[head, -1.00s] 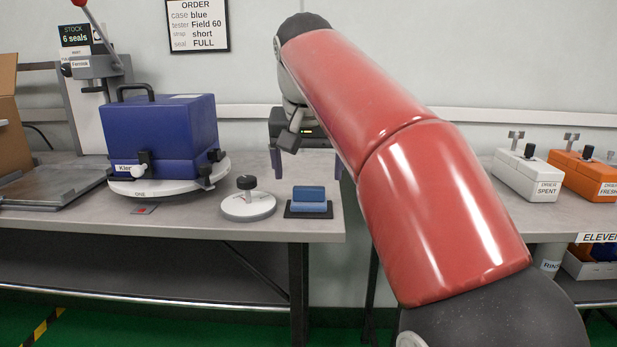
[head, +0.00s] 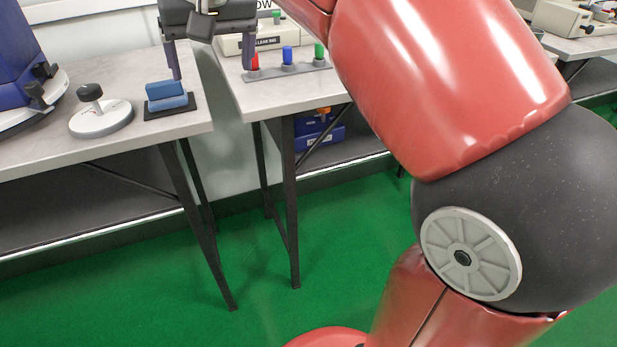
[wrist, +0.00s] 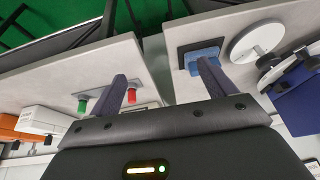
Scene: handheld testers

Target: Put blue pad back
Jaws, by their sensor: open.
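A blue block (head: 166,96), which looks like the blue pad, lies on a thin black base (head: 190,104) near the right end of the left table. It also shows in the wrist view (wrist: 204,55), partly behind one finger. My gripper (head: 213,72) is open and empty. In the head view its left finger overlaps the area just behind the block, and its right finger is before the peg rack. In the wrist view my gripper (wrist: 162,70) has its fingers spread over the gap between the tables. I cannot tell whether the left finger touches the block.
A white disc with a black knob (head: 101,115) stands left of the block. A rack (head: 270,74) with red, blue and green pegs sits on the right table (head: 260,100). A blue case (head: 15,60) is at the far left. A gap separates the tables.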

